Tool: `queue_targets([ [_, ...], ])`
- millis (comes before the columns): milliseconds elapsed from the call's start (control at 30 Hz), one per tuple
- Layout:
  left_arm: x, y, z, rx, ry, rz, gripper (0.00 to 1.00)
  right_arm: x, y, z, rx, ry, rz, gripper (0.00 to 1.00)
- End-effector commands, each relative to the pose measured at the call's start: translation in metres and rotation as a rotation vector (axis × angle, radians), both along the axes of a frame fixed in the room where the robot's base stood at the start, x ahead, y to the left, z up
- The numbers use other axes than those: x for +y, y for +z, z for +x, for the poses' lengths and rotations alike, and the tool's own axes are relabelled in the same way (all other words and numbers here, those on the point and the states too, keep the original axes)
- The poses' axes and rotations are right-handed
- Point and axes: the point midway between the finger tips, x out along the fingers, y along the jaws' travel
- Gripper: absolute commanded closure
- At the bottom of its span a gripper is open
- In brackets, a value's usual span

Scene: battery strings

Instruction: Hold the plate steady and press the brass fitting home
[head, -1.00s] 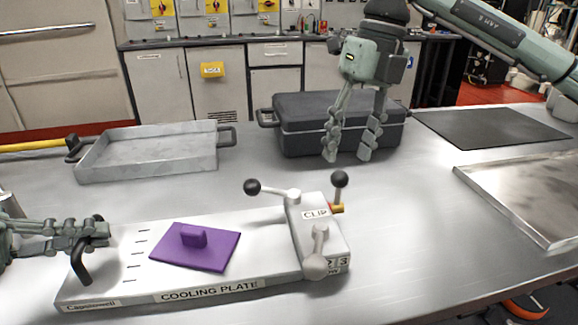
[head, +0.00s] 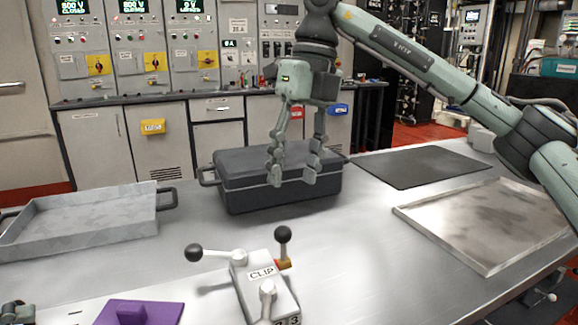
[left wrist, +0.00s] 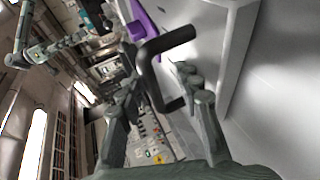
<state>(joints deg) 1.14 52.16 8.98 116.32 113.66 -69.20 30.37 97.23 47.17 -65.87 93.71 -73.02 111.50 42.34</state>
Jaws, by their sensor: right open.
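The cooling plate (head: 60,316) is cut off by the bottom edge of the head view. A purple pad (head: 140,312) with a raised tab lies on it. At its right end is the clip block (head: 268,290) with black-knobbed levers. The small brass fitting (head: 284,264) shows at the block's far right side, below an upright black knob; I cannot tell how deep it sits. My right gripper (head: 296,180) is open and empty, above and behind the block, in front of the dark case.
A dark case (head: 285,195) stands at the back of the table. A grey metal tray (head: 85,222) is at the left, and a shallow shiny tray (head: 490,225) is at the right. A black mat (head: 420,168) lies behind it. The table right of the block is clear.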

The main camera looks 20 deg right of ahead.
Motion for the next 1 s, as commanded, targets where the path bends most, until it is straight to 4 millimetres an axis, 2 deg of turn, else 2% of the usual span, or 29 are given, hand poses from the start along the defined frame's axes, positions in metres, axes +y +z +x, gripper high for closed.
queue_targets([
  [267,0.004,0.004,-0.001,-0.004,0.002,-0.002,0.65,0.0,0.0,0.0,0.0,0.0,0.0,0.53],
  [367,0.016,0.008,-0.004,-0.002,0.004,-0.002,0.65,0.0,0.0,0.0,0.0,0.0,0.0,0.53],
  [700,0.08,0.031,-0.025,-0.002,0.004,-0.002,0.65,0.0,0.001,0.0,0.0,0.0,0.0,0.53],
  [833,0.097,0.038,-0.031,-0.002,0.002,-0.001,0.65,0.0,0.001,0.0,0.0,0.0,0.0,0.53],
  [1000,0.107,0.042,-0.035,-0.002,0.0,0.0,0.65,0.0,0.001,0.0,0.0,0.0,0.0,0.53],
])
